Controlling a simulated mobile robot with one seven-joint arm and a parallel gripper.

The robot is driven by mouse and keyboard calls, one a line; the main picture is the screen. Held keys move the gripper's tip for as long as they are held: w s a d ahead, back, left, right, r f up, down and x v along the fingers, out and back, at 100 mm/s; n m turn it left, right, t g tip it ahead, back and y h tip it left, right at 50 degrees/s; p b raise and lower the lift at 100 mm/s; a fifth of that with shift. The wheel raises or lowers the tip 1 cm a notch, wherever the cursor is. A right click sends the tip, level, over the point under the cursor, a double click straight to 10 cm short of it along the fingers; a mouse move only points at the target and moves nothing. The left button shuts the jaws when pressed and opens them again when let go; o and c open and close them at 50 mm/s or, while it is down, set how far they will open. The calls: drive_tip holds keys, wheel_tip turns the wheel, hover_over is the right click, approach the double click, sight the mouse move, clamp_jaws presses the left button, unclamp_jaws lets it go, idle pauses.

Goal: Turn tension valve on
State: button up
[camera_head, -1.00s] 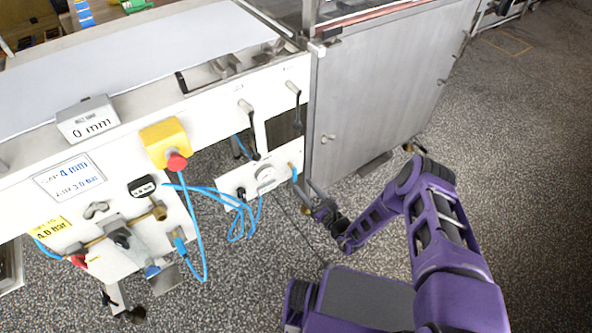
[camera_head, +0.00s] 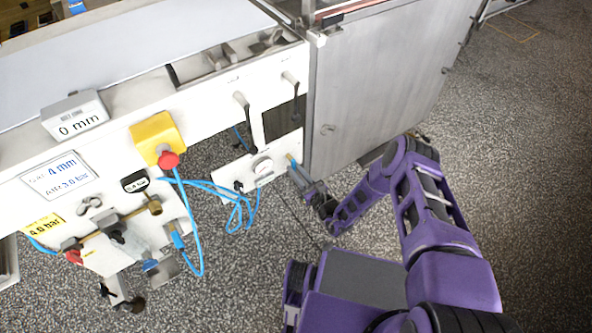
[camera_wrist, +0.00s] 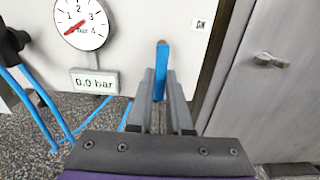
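The tension valve's blue lever (camera_wrist: 161,70) stands upright on the white panel in the wrist view. It is a small blue mark (camera_head: 291,160) at the panel's right end in the head view. My gripper (camera_wrist: 159,80) is at the lever, with one grey finger on each side of it and a gap between them. I cannot tell whether the fingers touch the lever. In the head view my gripper (camera_head: 294,172) is at the panel's right edge. A round gauge (camera_wrist: 82,22) has its red needle at the low end. The display below it (camera_wrist: 95,81) reads 0.0 bar.
A grey metal cabinet door (camera_head: 372,88) with a latch (camera_wrist: 270,61) stands close on the right. Blue hoses (camera_head: 235,205) hang left of the gauge panel. Open speckled floor (camera_head: 520,200) lies to the right.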

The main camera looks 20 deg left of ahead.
clamp_jaws()
drive_tip(key=shift+w+n, duration=0.1)
drive_tip(key=shift+n, duration=0.2)
drive_tip(key=n, duration=0.2)
drive_tip(key=w+d+n, duration=0.1)
drive_tip(key=n, duration=0.2)
drive_tip(key=r+n+p, duration=0.1)
drive_tip(key=n, duration=0.2)
drive_tip(key=shift+w+d, duration=0.2)
drive_tip(key=shift+w, duration=0.1)
drive_tip(key=n, duration=0.1)
drive_tip(key=n+p, duration=0.1)
drive_tip(key=n, duration=0.1)
drive_tip(key=r+n, duration=0.1)
drive_tip(key=shift+w+d+r+n+p, duration=0.1)
drive_tip(key=shift+w+d+n+p, duration=0.1)
drive_tip(key=shift+w+n+p, duration=0.15)
drive_tip(key=n+p, duration=0.1)
drive_tip(key=n, duration=0.1)
drive_tip(key=r+n+p, duration=0.1)
drive_tip(key=n, duration=0.1)
drive_tip(key=shift+d+n, duration=0.1)
drive_tip(key=shift+n, duration=0.25)
